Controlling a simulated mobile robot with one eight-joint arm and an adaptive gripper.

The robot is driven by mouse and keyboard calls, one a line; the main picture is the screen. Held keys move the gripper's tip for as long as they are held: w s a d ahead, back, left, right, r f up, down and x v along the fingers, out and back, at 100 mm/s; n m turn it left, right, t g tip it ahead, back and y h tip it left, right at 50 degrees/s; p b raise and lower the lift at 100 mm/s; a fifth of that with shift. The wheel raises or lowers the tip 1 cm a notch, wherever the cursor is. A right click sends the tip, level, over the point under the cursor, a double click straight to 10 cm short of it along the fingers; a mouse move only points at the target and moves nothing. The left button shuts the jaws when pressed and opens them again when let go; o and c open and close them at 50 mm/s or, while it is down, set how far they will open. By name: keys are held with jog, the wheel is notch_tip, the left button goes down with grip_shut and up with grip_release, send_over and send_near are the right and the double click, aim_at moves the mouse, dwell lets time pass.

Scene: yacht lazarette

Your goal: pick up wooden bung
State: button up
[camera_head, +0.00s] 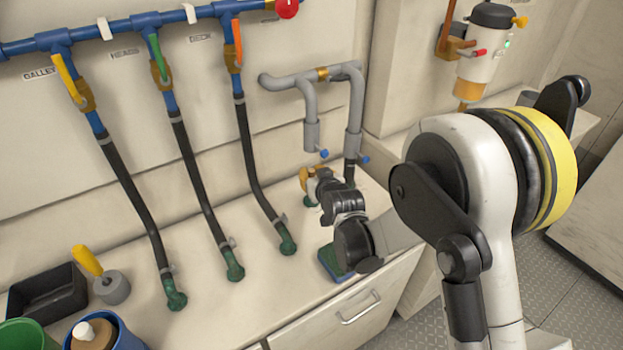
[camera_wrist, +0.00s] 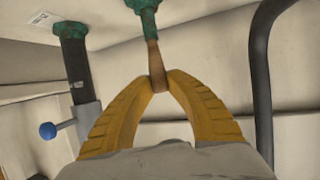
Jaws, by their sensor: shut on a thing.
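The wooden bung (camera_wrist: 155,62) is a slim brown piece in the wrist view. My gripper (camera_wrist: 157,84), with ribbed yellow fingers, is shut on one end of it. The bung's other end meets a green fitting (camera_wrist: 145,14); whether it sits inside or only touches cannot be told. In the head view my gripper (camera_head: 309,179) is low over the white counter, below the grey pipes. The green fitting shows just under the fingers there (camera_head: 310,203). The bung itself is hidden by the fingers in that view.
Grey pipes (camera_head: 310,78) with blue-knobbed ends hang close above my gripper. Several black hoses (camera_head: 255,170) run down to green fittings on the counter (camera_head: 255,290). A black tray (camera_head: 48,292) and tubs stand at lower left.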

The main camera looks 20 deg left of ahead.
jog(key=shift+r, duration=0.15)
notch_tip(320, 180, up, 4)
jog(key=shift+f+p, duration=0.15)
jog(key=shift+p, duration=1.1)
jog(key=s+d+b, duration=0.3)
jog(key=s+d, duration=0.7)
jog(key=s, duration=0.5)
jog(key=shift+f, duration=0.25)
jog(key=shift+w+d, duration=0.1)
jog(key=shift+b, duration=0.3)
